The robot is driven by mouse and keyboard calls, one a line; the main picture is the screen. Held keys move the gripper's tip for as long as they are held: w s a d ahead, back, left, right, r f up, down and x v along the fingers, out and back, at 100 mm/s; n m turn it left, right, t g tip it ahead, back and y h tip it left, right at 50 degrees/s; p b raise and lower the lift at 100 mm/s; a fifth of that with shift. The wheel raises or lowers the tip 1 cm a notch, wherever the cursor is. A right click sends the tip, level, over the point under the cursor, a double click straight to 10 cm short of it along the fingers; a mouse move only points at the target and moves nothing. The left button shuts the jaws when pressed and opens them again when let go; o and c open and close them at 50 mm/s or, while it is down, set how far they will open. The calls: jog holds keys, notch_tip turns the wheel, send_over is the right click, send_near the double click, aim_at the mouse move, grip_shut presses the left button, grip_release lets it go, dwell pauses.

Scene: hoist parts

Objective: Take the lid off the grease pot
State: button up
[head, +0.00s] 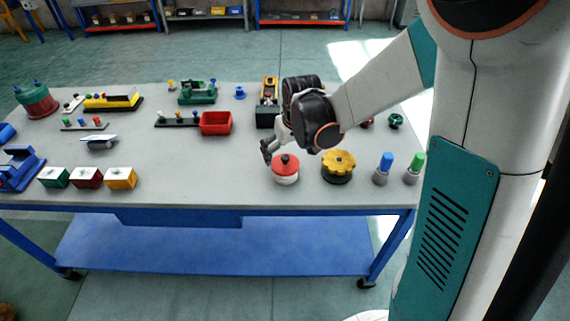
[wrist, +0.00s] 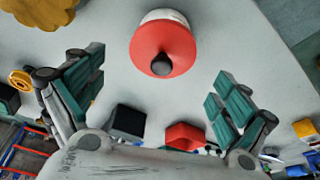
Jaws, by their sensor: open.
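The grease pot appears to be the small white pot (head: 287,180) with a red lid (head: 285,164) and a black knob on top. It stands upright near the front edge of the table, with the lid on. In the wrist view the red lid (wrist: 176,44) and its black knob (wrist: 161,64) show at the top centre, with a little white body behind. My gripper (head: 270,150) is open and empty, close to the lid on its upper left in the head view. In the wrist view my gripper's two fingers (wrist: 158,85) are spread wide, apart from the lid.
A yellow scalloped knob on a dark base (head: 338,165) stands just right of the pot. Blue-topped (head: 385,166) and green-topped (head: 415,166) pieces stand farther right. A red bin (head: 215,123) lies behind left. The table (head: 200,180) is bare left of the pot.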

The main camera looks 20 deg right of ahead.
aim_at(285, 157)
jog(key=b+x, duration=0.1)
jog(key=x, duration=0.3)
jog(key=shift+w+a+f+b, duration=0.1)
jog(key=shift+f+b, duration=0.15)
jog(key=shift+b, duration=0.1)
jog(key=shift+r, duration=0.1)
jog(key=c, duration=1.1)
